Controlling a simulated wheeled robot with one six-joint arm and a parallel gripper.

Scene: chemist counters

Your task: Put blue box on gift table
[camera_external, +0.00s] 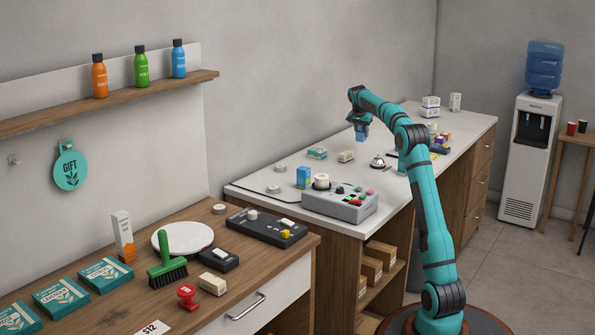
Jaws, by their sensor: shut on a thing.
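My gripper (359,124) is at the end of my teal arm, above the back part of the white counter, pointing down. It is shut on a small blue box (361,136), which hangs below the fingers and is partly hidden by them. My gripper is well to the right of and behind this table.
The gift table holds teal packets (61,297), a white round plate (183,238), a green brush (167,270), a red stamp (187,297) and a dark tray (266,228). On the white counter (262,184) stand a blue-and-green carton (304,177), a grey control box (340,203) and a bell (378,162).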

